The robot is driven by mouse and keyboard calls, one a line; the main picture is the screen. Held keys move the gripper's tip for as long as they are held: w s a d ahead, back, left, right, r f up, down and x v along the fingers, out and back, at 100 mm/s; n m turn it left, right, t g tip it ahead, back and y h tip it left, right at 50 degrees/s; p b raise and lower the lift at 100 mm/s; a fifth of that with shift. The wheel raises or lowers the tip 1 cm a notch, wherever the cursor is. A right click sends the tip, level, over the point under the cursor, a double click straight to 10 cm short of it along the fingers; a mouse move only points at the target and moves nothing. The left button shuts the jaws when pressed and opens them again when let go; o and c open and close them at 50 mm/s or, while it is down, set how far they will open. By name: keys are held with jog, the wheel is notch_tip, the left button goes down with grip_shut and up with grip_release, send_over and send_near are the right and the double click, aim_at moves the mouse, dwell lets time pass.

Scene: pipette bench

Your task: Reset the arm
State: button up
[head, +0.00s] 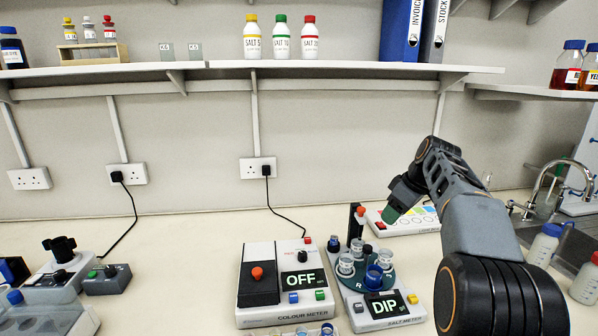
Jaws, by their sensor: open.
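My arm rises at the right of the head view and bends over toward the bench. My gripper (392,212) hangs at its end, pointing down and to the left, above the back of the bench near the salt meter. A small green patch shows at its tip. The gap between the fingers is hard to make out at this size. I see nothing clearly held in it.
The salt meter (385,322), reading DIP, carries small jars on a round holder. The colour meter (262,316), reading OFF, stands left of it. A white panel with coloured spots (425,226) lies behind my gripper. A shelf (330,68) runs above. Bottles (543,250) stand right.

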notch_tip(320, 180, down, 6)
jog(key=s+m, duration=0.2)
jog(key=m, duration=0.2)
jog(key=s+a+f+m+h, duration=0.1)
jog(key=s+a, duration=0.1)
jog(key=s, duration=0.2)
jog(key=s+a+f+m+h+p, duration=0.1)
jog(key=s+a+f+m, duration=0.1)
jog(key=s, duration=0.2)
jog(key=s+a+f+m+g+p, duration=0.1)
jog(key=s+a+f+m, duration=0.1)
jog(key=s, duration=0.2)
jog(key=shift+s+a+h, duration=0.25)
jog(key=shift+a+h, duration=0.1)
jog(key=shift+h, duration=0.05)
jog(key=s+a, duration=0.2)
jog(key=s, duration=0.3)
jog(key=s+a+n+t+p, duration=0.1)
jog(key=s+a, duration=0.2)
jog(key=s, duration=0.2)
jog(key=shift+a+f, duration=0.2)
jog(key=shift+a, duration=0.1)
